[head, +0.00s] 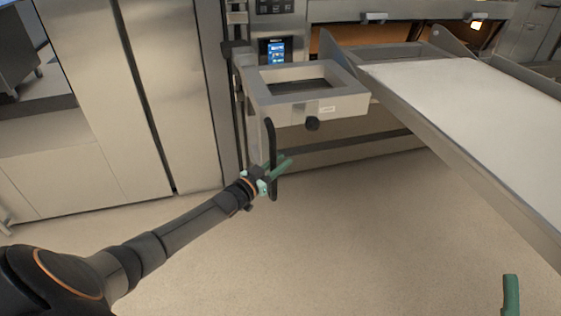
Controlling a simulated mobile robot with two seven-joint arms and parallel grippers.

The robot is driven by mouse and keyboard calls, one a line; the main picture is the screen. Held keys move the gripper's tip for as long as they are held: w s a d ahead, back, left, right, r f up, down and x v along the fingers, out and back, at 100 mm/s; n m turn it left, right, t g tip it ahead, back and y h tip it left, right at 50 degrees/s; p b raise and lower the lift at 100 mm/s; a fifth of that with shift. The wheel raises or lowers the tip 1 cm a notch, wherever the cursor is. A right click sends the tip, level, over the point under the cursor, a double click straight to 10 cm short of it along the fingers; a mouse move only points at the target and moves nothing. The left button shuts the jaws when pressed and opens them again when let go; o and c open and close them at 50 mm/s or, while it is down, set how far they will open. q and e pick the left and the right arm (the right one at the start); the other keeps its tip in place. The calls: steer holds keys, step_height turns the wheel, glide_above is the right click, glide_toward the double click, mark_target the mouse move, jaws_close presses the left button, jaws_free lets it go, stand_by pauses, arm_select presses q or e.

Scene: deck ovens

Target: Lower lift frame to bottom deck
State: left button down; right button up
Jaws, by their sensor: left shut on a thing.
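The lift frame (345,104) is a grey metal box-shaped frame with a square opening, set against a vertical rail beside the deck oven. A black knob sits on its front, and a black upright handle (271,135) hangs at its left front. My left gripper (277,172) has green fingers and is shut on the lower part of the black handle. Its fingers partly cover the handle. Of my right gripper, only a green finger (511,295) shows at the bottom right edge; the rest is out of view.
A white loader board (470,115) in a metal frame slopes from the oven toward the lower right. The oven (400,40) has a lit chamber at the top right. A small blue control screen (275,51) is above the lift frame. Steel cabinets (170,80) stand left. The floor (340,240) is clear.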

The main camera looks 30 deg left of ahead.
steer(key=s+r+n+y+b, duration=0.1)
steer(key=s+r+n+y, duration=0.1)
steer(key=s+n+y, duration=0.15)
arm_select(q)
step_height(320, 180, down, 14)
steer(key=b, duration=0.8)
steer(key=shift+r+b, duration=0.2)
steer(key=shift+b, duration=0.2)
arm_select(e)
step_height(320, 180, down, 9)
steer(key=w+a+m, duration=0.1)
steer(key=shift+a+g, duration=0.25)
steer(key=shift+g, duration=0.05)
arm_select(q)
steer(key=shift+r, duration=0.2)
arm_select(e)
steer(key=shift+m, duration=0.35)
arm_select(q)
steer(key=c, duration=1.1)
jaws_free()
steer(key=shift+o, duration=0.6)
steer(key=shift+s+r, duration=0.1)
steer(key=shift+r, duration=0.05)
arm_select(e)
steer(key=shift+r, duration=0.1)
